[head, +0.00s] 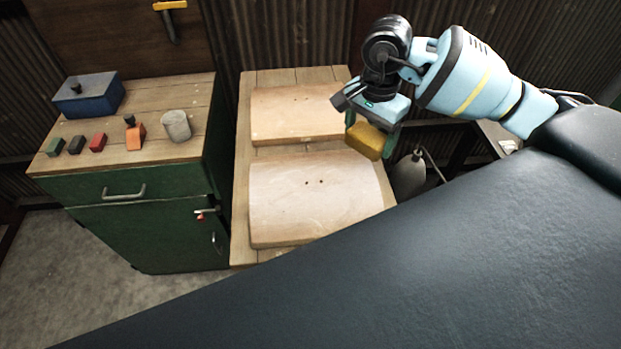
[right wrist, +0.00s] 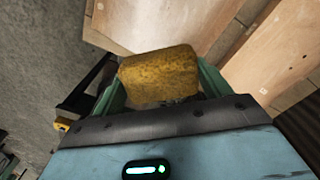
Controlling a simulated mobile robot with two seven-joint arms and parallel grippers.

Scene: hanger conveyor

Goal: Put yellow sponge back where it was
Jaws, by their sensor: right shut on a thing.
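The yellow sponge (head: 366,141) is held by my right gripper (head: 372,130), which is shut on it. It is in the air near the right edge of the wooden table (head: 241,200) with two pale boards. In the right wrist view the sponge (right wrist: 160,75) sits between the two green fingers of the right gripper (right wrist: 158,88), with a pale board beyond it. My left gripper is not in view.
A far board (head: 292,113) and a near board (head: 315,196) lie on the table. A green cabinet (head: 150,225) at the left bears a blue box (head: 88,97), a grey cylinder (head: 175,126) and small blocks. A grey bottle-like thing (head: 410,172) stands right of the table.

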